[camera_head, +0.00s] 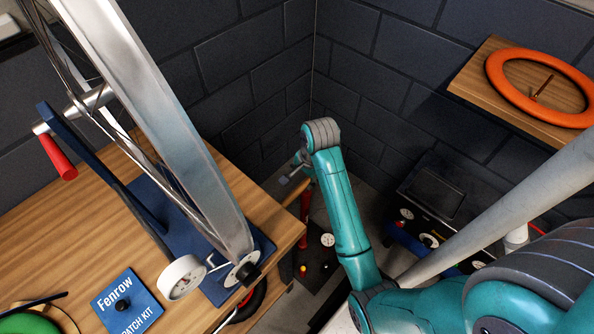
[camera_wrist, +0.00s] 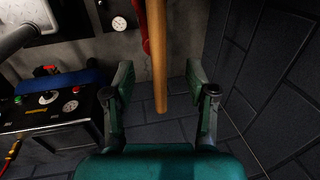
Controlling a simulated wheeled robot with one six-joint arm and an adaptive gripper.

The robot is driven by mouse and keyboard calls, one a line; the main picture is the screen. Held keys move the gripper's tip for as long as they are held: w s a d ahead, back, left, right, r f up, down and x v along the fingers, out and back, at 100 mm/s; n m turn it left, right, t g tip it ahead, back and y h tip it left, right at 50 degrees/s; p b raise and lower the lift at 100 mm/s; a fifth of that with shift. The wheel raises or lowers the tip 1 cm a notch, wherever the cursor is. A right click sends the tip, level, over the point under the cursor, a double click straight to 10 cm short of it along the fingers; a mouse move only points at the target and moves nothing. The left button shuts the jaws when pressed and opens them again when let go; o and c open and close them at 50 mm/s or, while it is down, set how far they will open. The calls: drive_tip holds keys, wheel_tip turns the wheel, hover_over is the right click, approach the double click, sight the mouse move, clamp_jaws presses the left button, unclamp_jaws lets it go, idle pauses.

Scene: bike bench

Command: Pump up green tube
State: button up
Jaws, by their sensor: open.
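A green tube (camera_head: 38,320) lies on the bench at the bottom left of the head view, partly cut off by the frame. A red floor pump (camera_head: 304,222) stands in the corner beyond the bench; its wooden handle (camera_head: 306,200) shows partly behind the bench edge. In the wrist view the wooden handle (camera_wrist: 158,60) runs down between the finger tips, with part of the red pump body (camera_wrist: 144,35) beside it. My gripper (camera_wrist: 160,75) is open, one finger on each side of the handle. I cannot tell its depth relative to the handle. No hose to the tube is visible.
A black machine with dials (camera_head: 432,212) stands at right. An orange tube (camera_head: 500,85) lies on a shelf (camera_head: 470,80). Dark walls close the corner.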

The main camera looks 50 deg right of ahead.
sight(299, 189)
drive_tip(key=f, duration=0.3)
drive_tip(key=w+f, duration=0.1)
drive_tip(key=f, duration=0.6)
drive_tip(key=shift+w, duration=0.35)
clamp_jaws()
